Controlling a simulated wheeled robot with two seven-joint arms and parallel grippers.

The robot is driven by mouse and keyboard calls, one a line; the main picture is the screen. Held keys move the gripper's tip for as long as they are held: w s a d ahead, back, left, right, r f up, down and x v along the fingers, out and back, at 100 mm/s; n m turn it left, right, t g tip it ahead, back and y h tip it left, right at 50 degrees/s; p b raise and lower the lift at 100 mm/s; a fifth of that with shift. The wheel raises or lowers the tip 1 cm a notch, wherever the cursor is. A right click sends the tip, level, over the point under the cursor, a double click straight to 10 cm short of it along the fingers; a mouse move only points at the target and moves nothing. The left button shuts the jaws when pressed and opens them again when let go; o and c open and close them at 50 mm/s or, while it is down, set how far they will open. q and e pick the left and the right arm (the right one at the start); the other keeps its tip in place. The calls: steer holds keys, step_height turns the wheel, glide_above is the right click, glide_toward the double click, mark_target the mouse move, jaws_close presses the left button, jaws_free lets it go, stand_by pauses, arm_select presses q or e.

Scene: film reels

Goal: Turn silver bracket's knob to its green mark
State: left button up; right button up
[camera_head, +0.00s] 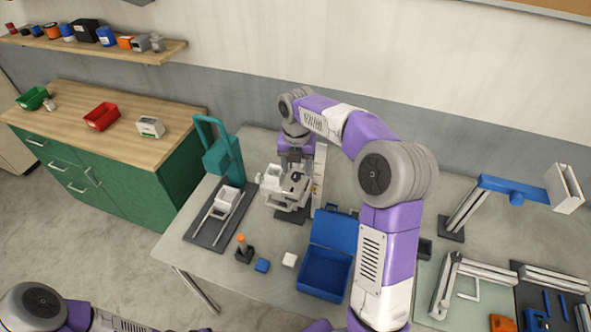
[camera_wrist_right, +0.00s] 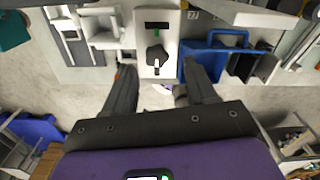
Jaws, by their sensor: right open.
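The silver bracket (camera_head: 284,192) stands on the grey table, left of the blue box. In the right wrist view its pale upright plate (camera_wrist_right: 157,15) faces me with a black knob (camera_wrist_right: 157,55). The knob's white pointer line is toward the bottom of that picture. A small green mark (camera_wrist_right: 156,32) shows at the knob's opposite, upper side. My right gripper (camera_wrist_right: 160,70) is open, its fingers on either side of the knob and apart from it. In the head view my right gripper (camera_head: 292,164) is at the bracket's top, and the knob is hidden. My left gripper is out of view.
An open blue box (camera_head: 325,272) stands right of the bracket. A teal press (camera_head: 222,155) is at the left. A joystick with an orange top (camera_head: 242,248), a blue block (camera_head: 262,265) and a white block (camera_head: 290,260) lie in front.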

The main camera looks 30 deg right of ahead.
mark_target(296, 177)
steer(key=f, duration=0.1)
steer(key=w+f, duration=0.1)
steer(key=shift+f, duration=0.3)
steer(key=shift+s, duration=0.4)
steer(key=shift+w+f, duration=0.1)
steer(key=shift+w, duration=0.15)
steer(key=shift+c, duration=1.1)
jaws_close()
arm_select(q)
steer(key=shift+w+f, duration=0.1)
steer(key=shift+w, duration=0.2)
